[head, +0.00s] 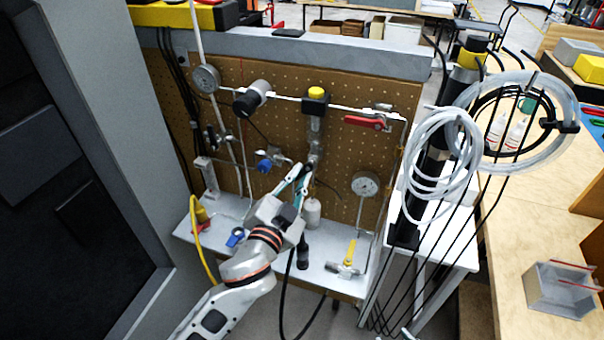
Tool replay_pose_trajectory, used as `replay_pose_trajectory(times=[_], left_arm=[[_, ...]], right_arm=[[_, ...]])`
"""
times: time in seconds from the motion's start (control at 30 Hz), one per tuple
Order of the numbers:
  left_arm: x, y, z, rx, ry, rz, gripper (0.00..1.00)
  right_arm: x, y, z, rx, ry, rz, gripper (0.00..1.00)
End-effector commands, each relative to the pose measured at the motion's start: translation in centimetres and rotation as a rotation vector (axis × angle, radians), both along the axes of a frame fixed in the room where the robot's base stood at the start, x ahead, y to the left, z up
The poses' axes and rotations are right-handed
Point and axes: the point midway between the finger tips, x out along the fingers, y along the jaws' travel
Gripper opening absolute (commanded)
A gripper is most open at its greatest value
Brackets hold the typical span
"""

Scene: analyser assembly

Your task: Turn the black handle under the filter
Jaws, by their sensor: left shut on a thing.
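The filter is on the brown pegboard, as a grey vertical body (315,130) under a yellow and black cap (316,94). A white cylinder (312,212) hangs lower on the same line. My left gripper (303,173) reaches up from below to the bottom of the grey body. It is shut on the small black handle there, which the fingers mostly hide. How far the handle is turned cannot be told.
Close by are a blue-knobbed valve (265,165), a red lever (364,121), a pressure gauge (365,184) and a yellow-handled valve (348,254). A white shelf (318,277) runs below. A grey cabinet wall (110,130) closes the left side; coiled hoses (444,150) hang at right.

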Motion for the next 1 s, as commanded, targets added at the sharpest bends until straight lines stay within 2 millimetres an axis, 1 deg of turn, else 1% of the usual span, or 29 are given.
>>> replay_pose_trajectory(times=[0.6,0.8,1.0], left_arm=[[0.3,0.9,1.4,0.551,-0.181,-0.001,0.0],[0.3,1.0,1.8,0.701,-0.229,-0.002,0.0],[0.4,1.1,2.1,0.808,-0.263,-0.001,0.0]], right_arm=[[0.0,0.6,0.3,0.016,-0.001,-0.01,0.4],[0.0,0.6,0.3,0.016,-0.001,-0.007,0.4],[0.1,0.4,0.3,0.01,-0.003,-0.003,0.4]])
